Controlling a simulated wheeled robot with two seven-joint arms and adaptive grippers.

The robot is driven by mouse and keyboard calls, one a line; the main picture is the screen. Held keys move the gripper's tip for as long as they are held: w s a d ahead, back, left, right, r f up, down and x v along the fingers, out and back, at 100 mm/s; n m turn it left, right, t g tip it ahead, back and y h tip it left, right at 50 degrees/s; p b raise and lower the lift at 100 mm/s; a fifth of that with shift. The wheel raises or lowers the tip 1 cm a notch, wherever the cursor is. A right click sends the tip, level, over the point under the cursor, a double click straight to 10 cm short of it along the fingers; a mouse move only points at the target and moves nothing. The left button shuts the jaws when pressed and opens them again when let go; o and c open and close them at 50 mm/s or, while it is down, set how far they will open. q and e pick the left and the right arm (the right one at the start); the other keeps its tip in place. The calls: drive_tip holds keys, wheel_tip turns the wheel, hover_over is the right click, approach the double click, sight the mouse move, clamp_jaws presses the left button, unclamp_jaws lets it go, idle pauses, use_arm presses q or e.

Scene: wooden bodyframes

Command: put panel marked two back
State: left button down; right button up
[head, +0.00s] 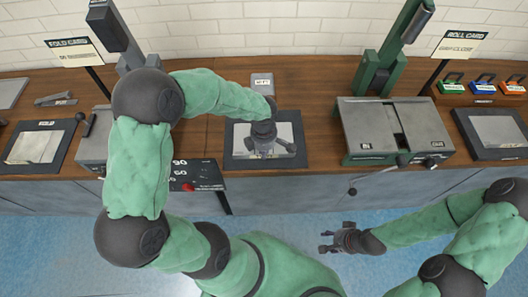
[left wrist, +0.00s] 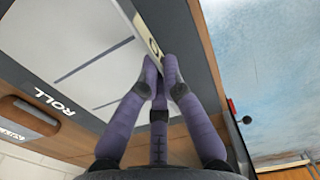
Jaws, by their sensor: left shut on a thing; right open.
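My left gripper (head: 266,147) is over the dark-framed tray (head: 235,160) with a pale inside, in the middle of the counter. In the left wrist view its purple fingers (left wrist: 165,80) are shut on the edge of a thin pale panel (left wrist: 143,28). A dark mark shows on that edge, but I cannot read it as a two. The tray's frame reads ROLL in the left wrist view (left wrist: 45,97), and its pale inside has dark lines. The gripper hides part of the tray in the head view. My right gripper (head: 341,238) is open and empty above the blue floor.
A grey-topped box with green sides (head: 365,125) and a lever stands right of the tray. A black sign (head: 190,176) with a red part is at the counter's front, left. Another dark-framed tray (head: 40,143) lies far left, another (head: 495,130) far right. Signs stand behind.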

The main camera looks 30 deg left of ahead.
use_arm(q)
drive_tip(key=shift+f, duration=0.1)
drive_tip(key=c, duration=1.4)
unclamp_jaws()
wheel_tip(320, 180, up, 12)
drive_tip(key=p, duration=0.3)
